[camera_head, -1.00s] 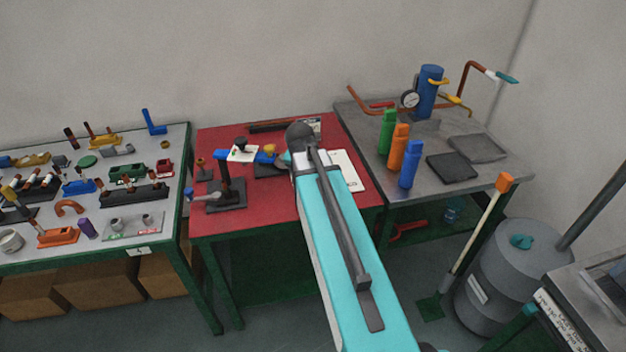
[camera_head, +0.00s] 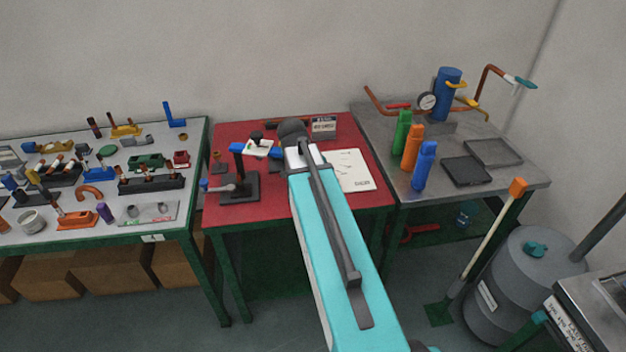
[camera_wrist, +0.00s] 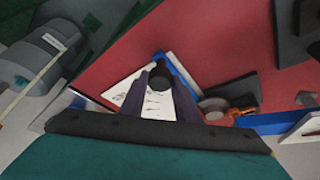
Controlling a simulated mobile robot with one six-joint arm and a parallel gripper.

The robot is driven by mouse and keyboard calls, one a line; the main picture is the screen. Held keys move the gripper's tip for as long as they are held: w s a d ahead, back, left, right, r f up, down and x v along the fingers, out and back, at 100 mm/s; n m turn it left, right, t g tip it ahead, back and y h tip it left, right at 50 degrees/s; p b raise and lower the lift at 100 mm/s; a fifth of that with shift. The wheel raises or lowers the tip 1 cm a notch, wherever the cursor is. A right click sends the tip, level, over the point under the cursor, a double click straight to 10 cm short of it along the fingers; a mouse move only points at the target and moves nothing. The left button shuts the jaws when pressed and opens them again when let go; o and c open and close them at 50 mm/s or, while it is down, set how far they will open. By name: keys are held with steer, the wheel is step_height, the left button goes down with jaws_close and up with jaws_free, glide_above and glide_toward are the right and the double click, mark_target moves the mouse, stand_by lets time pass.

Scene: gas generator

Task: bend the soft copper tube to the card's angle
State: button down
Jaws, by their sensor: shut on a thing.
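My gripper (camera_wrist: 161,76) shows in the wrist view with its two dark fingers on either side of a dark round-ended handle (camera_wrist: 180,71), shut on it. A blue bar (camera_wrist: 158,58) runs close by that handle. In the head view, my arm hides the gripper and what it holds. A bending stand with a black base (camera_head: 240,190) and a blue arm stands on the red table, left of my arm.
A white sheet (camera_head: 350,171) lies on the red table (camera_head: 372,197), right of my arm. Green, orange and blue bottles (camera_head: 424,166) stand on the grey table at right. A crowded parts table (camera_head: 110,233) is at left. A grey drum (camera_head: 525,285) stands on the floor.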

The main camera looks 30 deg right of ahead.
steer(key=c, duration=1.4)
jaws_free()
steer(key=shift+d, duration=0.15)
steer(key=shift+o, duration=0.2)
steer(key=shift+r, duration=0.2)
steer(key=b+v, duration=0.2)
steer(key=v, duration=1.1)
steer(key=shift+r, duration=0.2)
steer(key=shift+s+f, duration=0.1)
steer(key=shift+s, duration=0.05)
